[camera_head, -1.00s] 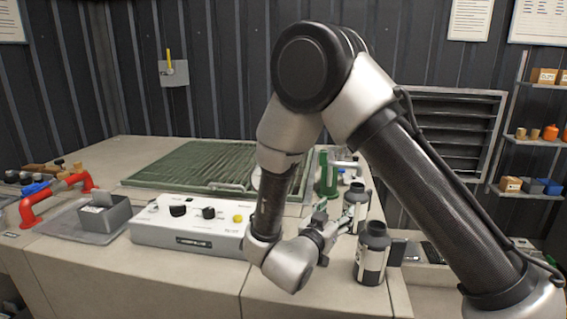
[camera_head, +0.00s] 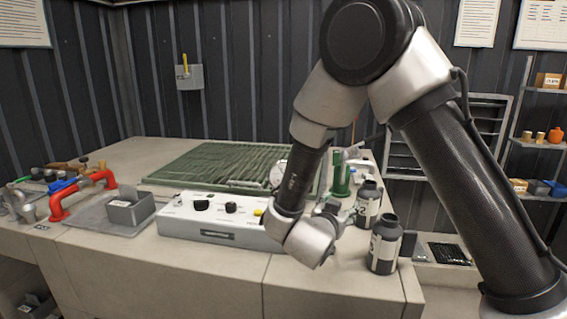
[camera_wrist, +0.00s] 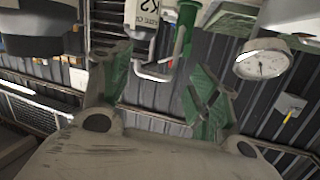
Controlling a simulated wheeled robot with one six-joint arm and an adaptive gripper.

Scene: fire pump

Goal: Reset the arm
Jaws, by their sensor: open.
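My arm reaches in from the right in the head view and folds down over the right part of the bench. My gripper is largely hidden behind its own wrist in the head view. In the wrist view my gripper (camera_wrist: 155,95) has its two green-grey fingers wide apart with nothing between them. Beyond the fingers are a green post (camera_wrist: 186,30), a bent metal handle (camera_wrist: 152,72) and a white-labelled bottle (camera_wrist: 143,14). The bottle also shows in the head view (camera_head: 367,207), close to the wrist.
A second dark bottle (camera_head: 384,245) stands near the bench's right front. A white control box (camera_head: 212,221), a grey bin (camera_head: 130,208) and a red pipe handle (camera_head: 80,194) lie to the left. A shelf rack (camera_head: 535,140) stands at the right. A gauge (camera_wrist: 263,60) is near the right finger.

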